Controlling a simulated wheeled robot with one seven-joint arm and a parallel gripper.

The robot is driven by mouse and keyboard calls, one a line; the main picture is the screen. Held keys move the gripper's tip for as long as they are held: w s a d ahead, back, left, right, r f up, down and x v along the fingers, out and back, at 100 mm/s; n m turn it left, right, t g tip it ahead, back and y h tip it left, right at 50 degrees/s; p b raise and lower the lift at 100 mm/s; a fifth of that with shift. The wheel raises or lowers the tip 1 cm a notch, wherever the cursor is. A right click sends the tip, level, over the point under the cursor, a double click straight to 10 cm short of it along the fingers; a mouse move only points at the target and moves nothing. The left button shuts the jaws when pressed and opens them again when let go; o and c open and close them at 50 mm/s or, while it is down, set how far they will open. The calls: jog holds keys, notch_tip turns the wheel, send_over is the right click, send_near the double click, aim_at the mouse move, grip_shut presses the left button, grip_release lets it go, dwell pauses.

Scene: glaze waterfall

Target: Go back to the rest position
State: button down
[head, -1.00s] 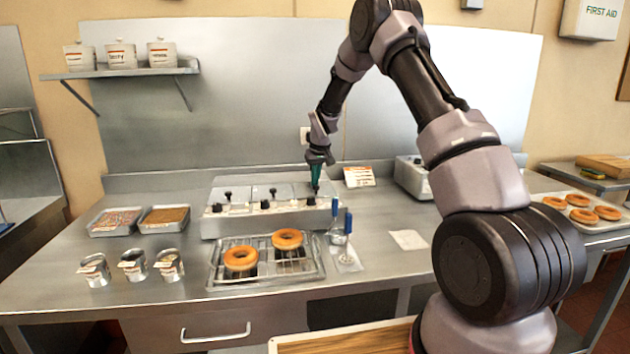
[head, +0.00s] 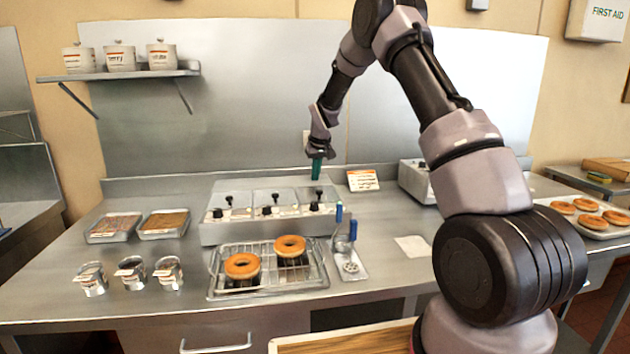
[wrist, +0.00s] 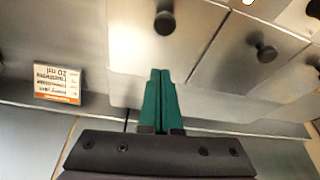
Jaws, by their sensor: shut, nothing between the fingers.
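My gripper (head: 316,169) is above the rear right part of the steel warmer unit with several lidded wells (head: 270,230). Its green fingers are together and empty, pointing down, apart from the lid knobs. In the wrist view the closed fingers (wrist: 160,85) show over the steel lids (wrist: 190,40), with a black knob (wrist: 165,22) just beyond the tips. My arm reaches in from the right and bends high over the counter.
Two doughnuts (head: 242,266) sit on a wire rack in a tray (head: 215,297). Blue-handled ladles (head: 340,218) stand right of it. Several small cans (head: 131,273) and two topping trays (head: 163,224) are left. A small card (head: 362,180) stands behind. A doughnut tray (head: 600,233) is far right.

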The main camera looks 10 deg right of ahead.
jog(key=s+d+r+m+t, duration=0.1)
jog(key=s+d+r, duration=0.1)
jog(key=s+r, duration=0.95)
jog(key=s+d+r+m, duration=0.2)
jog(key=s+d+r, duration=0.1)
jog(key=s+r, duration=0.85)
jog(key=s+d+r+m+t+y, duration=0.1)
jog(key=s+r+m+t, duration=0.1)
jog(key=s, duration=2)
jog(key=shift+s+d+r+m, duration=0.15)
jog(key=shift+s+r+m, duration=0.2)
jog(key=shift+r+m, duration=0.15)
